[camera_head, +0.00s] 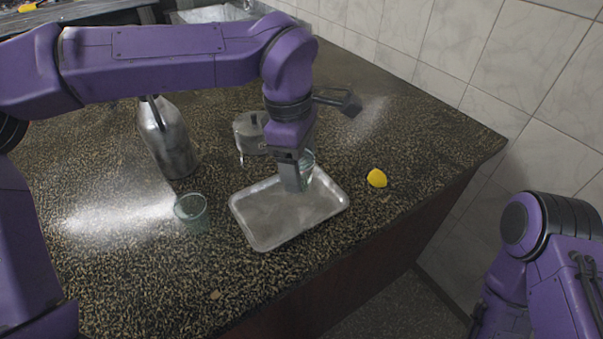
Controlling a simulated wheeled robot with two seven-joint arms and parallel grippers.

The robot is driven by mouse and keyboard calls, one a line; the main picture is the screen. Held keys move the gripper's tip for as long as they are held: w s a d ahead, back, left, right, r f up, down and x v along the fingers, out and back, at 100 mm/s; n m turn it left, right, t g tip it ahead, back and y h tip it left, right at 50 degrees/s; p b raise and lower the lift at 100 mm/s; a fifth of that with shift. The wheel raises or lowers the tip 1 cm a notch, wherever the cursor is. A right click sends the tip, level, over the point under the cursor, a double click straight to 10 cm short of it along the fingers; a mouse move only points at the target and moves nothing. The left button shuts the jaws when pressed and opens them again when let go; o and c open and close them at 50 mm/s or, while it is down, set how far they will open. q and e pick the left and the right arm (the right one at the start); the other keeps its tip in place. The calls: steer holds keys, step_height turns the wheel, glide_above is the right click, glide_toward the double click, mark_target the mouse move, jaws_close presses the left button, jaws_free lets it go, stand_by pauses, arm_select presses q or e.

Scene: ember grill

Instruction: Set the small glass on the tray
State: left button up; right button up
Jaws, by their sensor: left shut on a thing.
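The shallow metal tray (258,228) lies on the dark speckled counter. My left gripper (294,184) points down over the far part of the tray. It is shut on a small clear glass (308,162), which is mostly hidden behind the fingers. I cannot tell whether the glass touches the tray. A second clear glass (192,211) stands on the counter, left of the tray and apart from it. My right arm shows at the lower right, but its gripper is out of view.
A metal bottle (168,140) stands at the left. A yellow lemon piece (377,178) lies right of the tray near the counter's edge. The tiled wall (440,50) is behind. The front left counter is mostly clear.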

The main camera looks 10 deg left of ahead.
arm_select(q)
steer(key=w+f, duration=0.1)
steer(key=f, duration=0.1)
steer(key=w+f, duration=0.2)
steer(key=shift+w+a+f+p, duration=0.2)
steer(key=shift+f+p, duration=0.05)
steer(key=shift+p, duration=0.1)
step_height(320, 180, down, 3)
steer(key=shift+w+r, duration=0.1)
steer(key=shift+w, duration=0.05)
steer(key=shift+f, duration=0.3)
steer(key=shift+f, duration=0.1)
steer(key=o, duration=1.2)
steer(key=shift+c, duration=0.2)
step_height(320, 180, up, 12)
steer(key=a, duration=0.1)
steer(key=shift+a, duration=0.2)
steer(key=shift+w, duration=0.1)
